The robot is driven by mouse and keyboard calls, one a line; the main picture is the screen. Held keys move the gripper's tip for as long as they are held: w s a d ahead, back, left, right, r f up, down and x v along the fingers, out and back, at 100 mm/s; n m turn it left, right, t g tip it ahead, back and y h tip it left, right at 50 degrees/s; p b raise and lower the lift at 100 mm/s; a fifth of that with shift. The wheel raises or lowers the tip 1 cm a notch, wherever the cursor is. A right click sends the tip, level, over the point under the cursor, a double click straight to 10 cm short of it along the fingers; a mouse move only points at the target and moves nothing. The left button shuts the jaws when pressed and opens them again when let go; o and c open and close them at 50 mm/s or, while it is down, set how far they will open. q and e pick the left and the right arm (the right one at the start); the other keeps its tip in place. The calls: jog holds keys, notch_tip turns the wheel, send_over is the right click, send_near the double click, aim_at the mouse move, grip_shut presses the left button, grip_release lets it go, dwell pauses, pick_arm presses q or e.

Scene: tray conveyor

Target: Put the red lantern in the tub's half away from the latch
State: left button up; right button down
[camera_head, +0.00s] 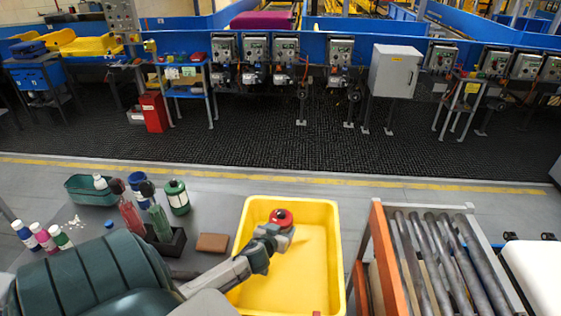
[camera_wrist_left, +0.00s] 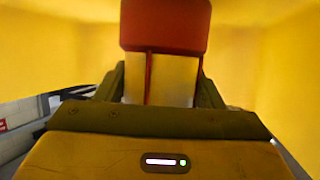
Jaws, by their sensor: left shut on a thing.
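The red lantern (camera_head: 281,217) has a red cap and a pale body; its red and pale parts also fill the middle of the left wrist view (camera_wrist_left: 165,25). My left gripper (camera_head: 277,236) is shut on it, with a finger on either side of the pale body in the wrist view. The yellow tub (camera_head: 247,213) is below and around the lantern, which is over the tub's far half. I cannot tell whether the lantern touches the floor. A small red piece (camera_head: 316,313) shows at the tub's near end; I cannot tell if it is the latch. My right gripper is out of view.
Left of the tub are a brown block (camera_head: 212,243), a dark box holding bottles (camera_head: 166,243), a green canister (camera_head: 177,197) and a teal bin (camera_head: 88,190). A conveyor with grey rollers (camera_head: 440,260) and an orange rail (camera_head: 387,260) stands close on the right.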

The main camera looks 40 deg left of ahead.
pick_arm(q)
jog(key=o, duration=1.2)
jog(key=shift+f, duration=0.1)
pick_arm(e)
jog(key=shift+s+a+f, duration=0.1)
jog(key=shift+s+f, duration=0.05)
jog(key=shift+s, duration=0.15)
pick_arm(q)
jog(key=shift+s, duration=0.2)
jog(key=b+v, duration=0.3)
jog(key=v, duration=0.8)
jog(key=shift+s+d+r+b, duration=0.2)
jog(key=shift+s+r+b, duration=0.05)
jog(key=shift+b, duration=0.1)
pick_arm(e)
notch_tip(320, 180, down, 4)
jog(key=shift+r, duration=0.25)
